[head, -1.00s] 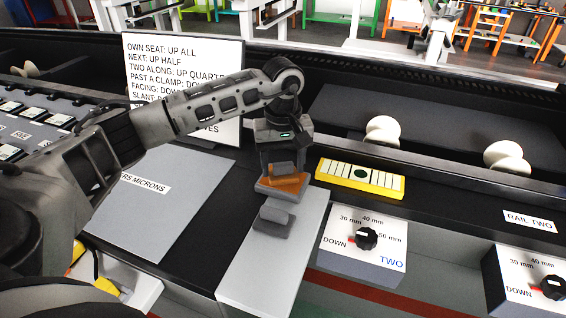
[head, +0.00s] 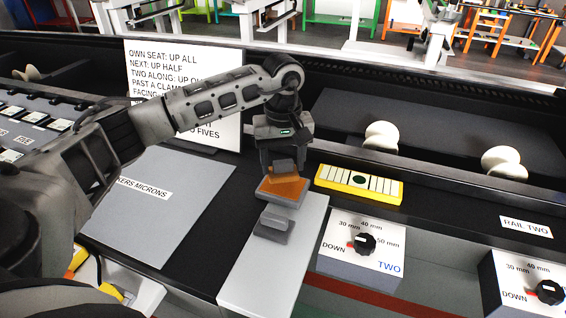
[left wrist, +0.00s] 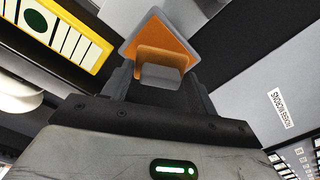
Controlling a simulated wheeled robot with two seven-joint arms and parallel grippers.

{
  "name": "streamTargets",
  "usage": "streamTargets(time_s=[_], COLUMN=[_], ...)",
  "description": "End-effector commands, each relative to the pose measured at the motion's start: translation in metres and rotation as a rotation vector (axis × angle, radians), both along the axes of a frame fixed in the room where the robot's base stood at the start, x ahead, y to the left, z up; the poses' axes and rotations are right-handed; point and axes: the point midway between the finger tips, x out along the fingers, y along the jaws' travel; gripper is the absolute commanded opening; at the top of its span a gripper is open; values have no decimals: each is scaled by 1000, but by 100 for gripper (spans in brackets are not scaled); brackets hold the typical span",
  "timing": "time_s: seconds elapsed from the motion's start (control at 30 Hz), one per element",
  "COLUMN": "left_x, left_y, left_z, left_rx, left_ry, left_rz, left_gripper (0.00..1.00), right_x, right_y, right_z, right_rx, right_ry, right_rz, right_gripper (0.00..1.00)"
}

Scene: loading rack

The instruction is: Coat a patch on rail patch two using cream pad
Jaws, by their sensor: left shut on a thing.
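My left gripper (head: 284,168) is shut on a pad with an orange upper body and a grey base (head: 288,188). The left wrist view also shows this pad (left wrist: 158,38) between the fingers. The pad hangs above a light grey plate (head: 262,275). A second, grey pad with a raised grip (head: 272,226) rests on that plate, just below and in front of the held one. Neither pad looks cream coloured. A label reading RAIL TWO (head: 526,227) is on the dark ledge at right. I cannot make out a separate patch there. My right gripper is out of view.
A yellow strip with pale cells and a dark green dot (head: 358,184) lies right of the gripper. A dial box marked TWO (head: 362,258) stands in front of it. Pale round knobs (head: 382,135) stand behind. A text board (head: 190,60) stands behind my left arm.

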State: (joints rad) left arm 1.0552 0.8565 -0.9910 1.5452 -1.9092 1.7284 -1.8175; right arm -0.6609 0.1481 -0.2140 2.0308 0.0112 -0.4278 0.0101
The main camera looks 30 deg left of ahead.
Motion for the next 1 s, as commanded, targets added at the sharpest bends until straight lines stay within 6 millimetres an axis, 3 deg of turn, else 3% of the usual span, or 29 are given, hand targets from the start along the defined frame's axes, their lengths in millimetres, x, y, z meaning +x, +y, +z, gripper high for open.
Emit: streamTargets(time_s=[0.5, 1.0], left_x=[0, 0], left_y=[0, 0], left_z=[44, 44], left_rx=[0, 0], left_ry=[-1, -1], left_rz=[0, 0], left_gripper=[40, 40], right_x=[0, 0], right_y=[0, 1], right_z=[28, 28], right_rx=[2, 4], right_ry=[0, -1], right_rz=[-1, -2], right_gripper=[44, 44])
